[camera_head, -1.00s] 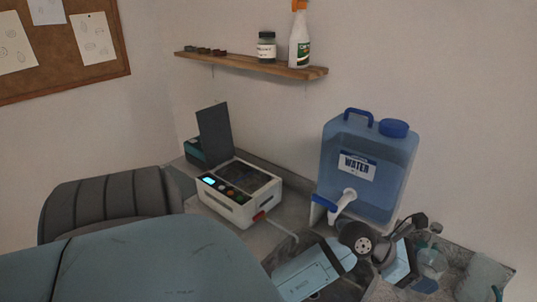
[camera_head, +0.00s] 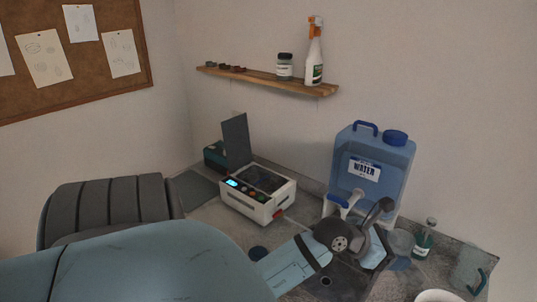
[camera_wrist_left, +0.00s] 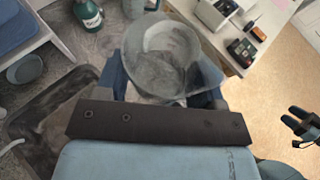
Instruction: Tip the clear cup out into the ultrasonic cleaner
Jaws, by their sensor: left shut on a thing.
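The ultrasonic cleaner (camera_head: 257,208) is a white box with coloured buttons and a lit display. It stands on the counter left of the water jug, its dark lid (camera_head: 237,141) raised and its tank open on top. My left gripper (camera_head: 382,248) is in front of the jug, right of the cleaner and apart from it. It is shut on the clear cup (camera_head: 401,243), partly hidden by the gripper. In the left wrist view the cup (camera_wrist_left: 165,50) sits between the fingers, its round mouth visible; its contents are unclear. My right gripper (camera_wrist_left: 297,128) shows at that view's right edge, open and empty.
The blue water jug (camera_head: 375,190) with its white tap stands close behind my left gripper. A green bottle (camera_head: 424,243), a clear jug (camera_head: 469,268) and a white bowl (camera_head: 437,296) are to the right. A dark sink lies below the gripper.

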